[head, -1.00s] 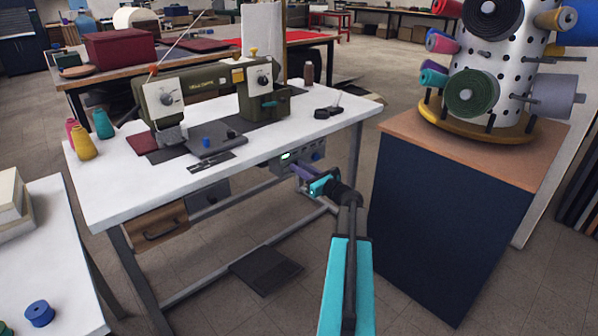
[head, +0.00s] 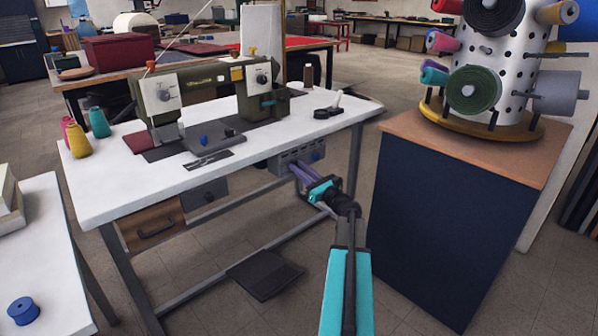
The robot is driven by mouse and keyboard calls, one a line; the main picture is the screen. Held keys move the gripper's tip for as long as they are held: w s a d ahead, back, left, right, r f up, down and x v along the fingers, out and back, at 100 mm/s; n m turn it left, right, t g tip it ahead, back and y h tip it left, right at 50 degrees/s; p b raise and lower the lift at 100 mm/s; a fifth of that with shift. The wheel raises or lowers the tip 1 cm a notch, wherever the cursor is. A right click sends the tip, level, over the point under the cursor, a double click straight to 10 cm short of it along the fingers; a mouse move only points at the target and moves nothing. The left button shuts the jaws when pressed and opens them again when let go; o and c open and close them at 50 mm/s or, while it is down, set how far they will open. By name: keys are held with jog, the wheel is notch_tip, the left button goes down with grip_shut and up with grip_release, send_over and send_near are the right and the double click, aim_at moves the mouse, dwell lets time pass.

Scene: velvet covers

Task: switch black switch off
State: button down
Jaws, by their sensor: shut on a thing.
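A grey control box (head: 284,163) hangs under the front right edge of the white sewing table (head: 110,198). A blue knob (head: 318,155) shows on its right part. My gripper (head: 294,166), with purple fingers, reaches the front of this box. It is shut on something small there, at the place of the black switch. The switch itself is hidden by the fingers and too small to make out. No green lit display shows on the box now.
An olive sewing machine (head: 205,92) stands on the table. A dark blue cabinet (head: 430,215) bearing a rack of thread spools (head: 490,75) stands close on the right. A black pedal (head: 264,275) lies on the floor below. Table legs flank the space.

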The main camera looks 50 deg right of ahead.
jog(key=c, duration=1.6)
grip_release()
jog(key=shift+o, duration=0.2)
jog(key=p+v, duration=0.2)
jog(key=v, duration=1.2)
jog(key=shift+w+a+r, duration=0.1)
jog(key=shift+w, duration=0.05)
